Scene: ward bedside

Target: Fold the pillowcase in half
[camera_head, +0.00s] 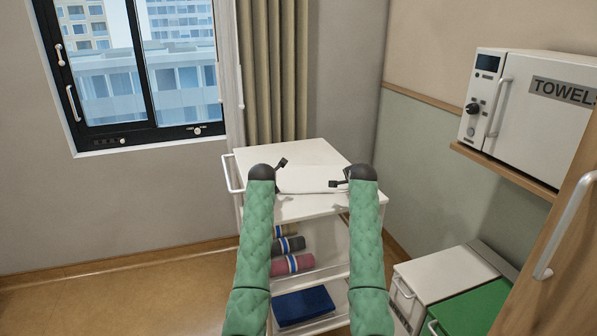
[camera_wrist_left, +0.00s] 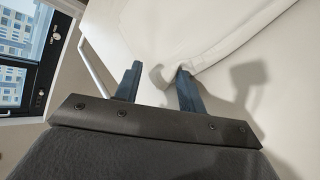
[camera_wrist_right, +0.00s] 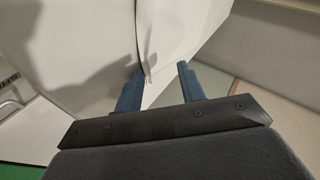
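The white pillowcase (camera_head: 308,180) lies on the white top of the cart (camera_head: 318,153), partly hidden by my arms. My left gripper (camera_head: 281,164) is at its left end. In the left wrist view the fingers (camera_wrist_left: 158,86) are apart, with a rounded cloth corner (camera_wrist_left: 196,60) reaching between them, against the right-hand finger. My right gripper (camera_head: 340,183) is at the right end. In the right wrist view its fingers (camera_wrist_right: 160,82) are apart, with a pointed cloth corner (camera_wrist_right: 165,40) between them, close to the left-hand finger. Neither gripper is visibly closed on the cloth.
Rolled towels (camera_head: 292,264) and a folded blue cloth (camera_head: 303,305) lie on the cart's lower shelves. A side rail (camera_head: 229,174) sticks out at the cart's left. A towel cabinet (camera_head: 535,115) is on a shelf at right, above a white unit (camera_head: 440,277). Floor at left is clear.

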